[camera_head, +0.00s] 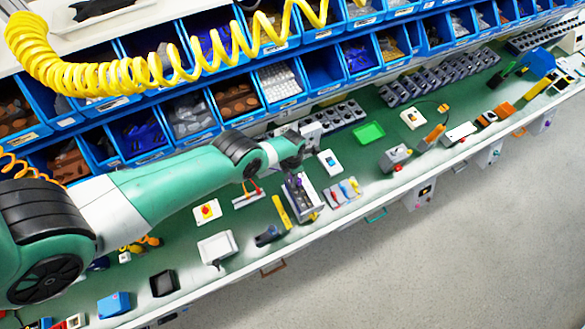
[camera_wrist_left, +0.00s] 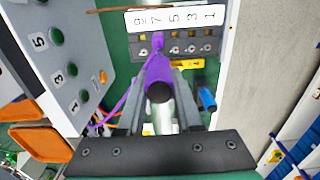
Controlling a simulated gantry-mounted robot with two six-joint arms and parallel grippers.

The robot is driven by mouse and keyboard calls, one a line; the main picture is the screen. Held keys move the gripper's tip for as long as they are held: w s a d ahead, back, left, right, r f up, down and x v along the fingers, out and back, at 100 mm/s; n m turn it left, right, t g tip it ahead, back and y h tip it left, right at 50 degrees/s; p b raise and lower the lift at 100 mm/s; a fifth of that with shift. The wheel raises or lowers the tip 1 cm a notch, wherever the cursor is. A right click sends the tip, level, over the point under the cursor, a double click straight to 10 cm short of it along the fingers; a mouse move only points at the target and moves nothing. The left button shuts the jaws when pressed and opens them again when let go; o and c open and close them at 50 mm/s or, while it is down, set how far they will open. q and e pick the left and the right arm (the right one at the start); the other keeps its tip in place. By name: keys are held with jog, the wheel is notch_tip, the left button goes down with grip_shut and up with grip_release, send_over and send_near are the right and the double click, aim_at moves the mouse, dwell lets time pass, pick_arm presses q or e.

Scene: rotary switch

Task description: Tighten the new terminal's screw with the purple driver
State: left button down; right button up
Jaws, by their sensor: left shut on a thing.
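My left gripper (camera_wrist_left: 160,85) is shut on the purple driver (camera_wrist_left: 158,70), held between its two fingers. The driver's narrow end points at the terminal strip (camera_wrist_left: 205,48), near the "7" on the white label (camera_wrist_left: 190,20). I cannot tell whether the tip touches a screw or which terminal is the new one. A purple wire (camera_wrist_left: 122,103) runs up beside the driver toward the strip. In the head view, my left gripper (camera_head: 296,182) is over a grey unit (camera_head: 309,207) on the bench, and the driver is small there. My right gripper is not in view.
A panel with green buttons (camera_wrist_left: 56,36) stands close on the left in the wrist view, with orange trays (camera_wrist_left: 45,140) beyond it. A blue-handled item (camera_wrist_left: 207,100) lies right of the gripper. Blue bins (camera_head: 280,85) line the bench's back. A green tray (camera_head: 369,133) is empty.

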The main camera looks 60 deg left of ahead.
pick_arm(q)
jog(key=shift+f, duration=0.2)
jog(key=m, duration=0.4)
jog(key=shift+a, duration=0.1)
jog(key=m, duration=0.4)
jog(key=m+b, duration=0.1)
jog(key=m, duration=0.3)
jog(key=shift+w+a, duration=0.1)
jog(key=shift+w, duration=0.05)
jog(key=m, duration=0.4)
